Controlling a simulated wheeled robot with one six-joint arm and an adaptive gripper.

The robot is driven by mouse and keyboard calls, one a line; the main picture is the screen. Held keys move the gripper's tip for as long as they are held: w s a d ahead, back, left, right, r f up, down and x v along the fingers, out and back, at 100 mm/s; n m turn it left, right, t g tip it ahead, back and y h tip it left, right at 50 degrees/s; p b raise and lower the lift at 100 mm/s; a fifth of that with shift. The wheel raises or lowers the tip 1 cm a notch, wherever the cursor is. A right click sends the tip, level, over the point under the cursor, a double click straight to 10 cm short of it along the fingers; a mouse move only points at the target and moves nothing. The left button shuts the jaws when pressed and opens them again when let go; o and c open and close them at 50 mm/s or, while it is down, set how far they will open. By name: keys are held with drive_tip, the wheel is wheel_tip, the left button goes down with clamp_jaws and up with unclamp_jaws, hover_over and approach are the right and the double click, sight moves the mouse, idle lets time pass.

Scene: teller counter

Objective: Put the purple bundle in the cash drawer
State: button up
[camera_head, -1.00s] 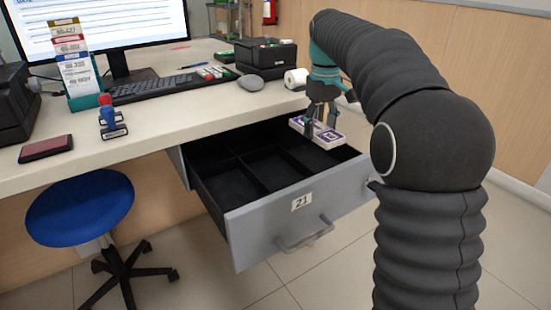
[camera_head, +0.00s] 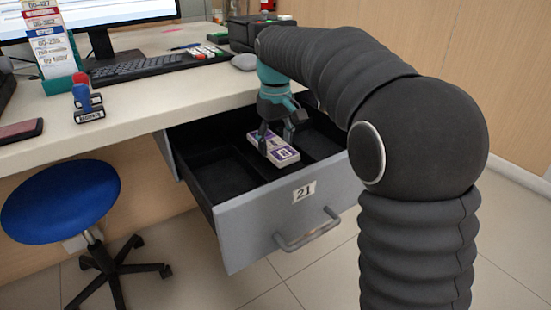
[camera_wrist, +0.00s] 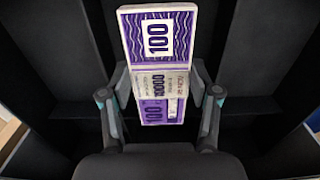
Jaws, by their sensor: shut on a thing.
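The purple bundle (camera_head: 275,150) is a white and purple stack of notes with a pale band, marked 100. It shows large in the wrist view (camera_wrist: 157,45), with black drawer compartments around and below it. My gripper (camera_head: 276,140) is shut on the bundle, with one finger on each long side (camera_wrist: 159,100). The cash drawer (camera_head: 240,222) is pulled open under the counter; it is grey, numbered 21, with black compartments. The bundle is over the middle of the drawer. I cannot tell whether it touches the drawer floor.
The counter (camera_head: 150,105) runs above the drawer and carries a keyboard (camera_head: 150,66), a monitor, a mouse (camera_head: 244,61), stamps (camera_head: 87,100) and a card rack. A blue stool (camera_head: 62,203) stands left of the drawer. The visible drawer compartments look empty.

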sight(275, 146)
drive_tip(key=shift+a+f+b, duration=0.1)
drive_tip(key=shift+f+b, duration=0.4)
drive_tip(key=shift+f, duration=1.55)
drive_tip(key=shift+f, duration=0.1)
drive_tip(key=o, duration=1.3)
wheel_tip(275, 146, up, 12)
drive_tip(key=p, duration=0.2)
drive_tip(key=shift+p, duration=0.4)
